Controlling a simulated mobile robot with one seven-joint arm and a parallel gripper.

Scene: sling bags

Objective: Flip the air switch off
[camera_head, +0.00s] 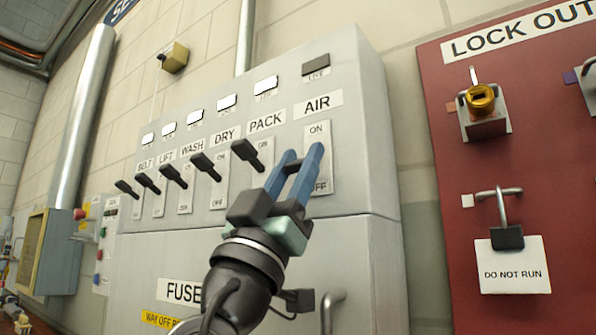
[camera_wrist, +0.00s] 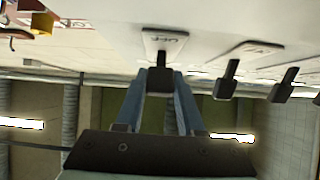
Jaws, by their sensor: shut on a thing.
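The AIR switch plate (camera_head: 318,132), marked ON above and OFF below, is at the right end of the switch row on the grey cabinet. My gripper (camera_head: 303,156) is in front of this plate, its blue fingers pointing up at it. In the head view the fingers hide the AIR lever. In the wrist view the black AIR lever (camera_wrist: 160,79) stands between the fingertips, and my gripper is shut on it. The plate behind it (camera_wrist: 165,42) shows lettering. The AIR lamp (camera_head: 316,65) above is dark.
Several other black levers, including PACK (camera_head: 246,153) and DRY (camera_head: 205,165), stand close to the left of my gripper, under lit white lamps. A red lock-out board (camera_head: 440,150) with padlocks is on the right wall. A cabinet handle (camera_head: 330,305) sticks out below.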

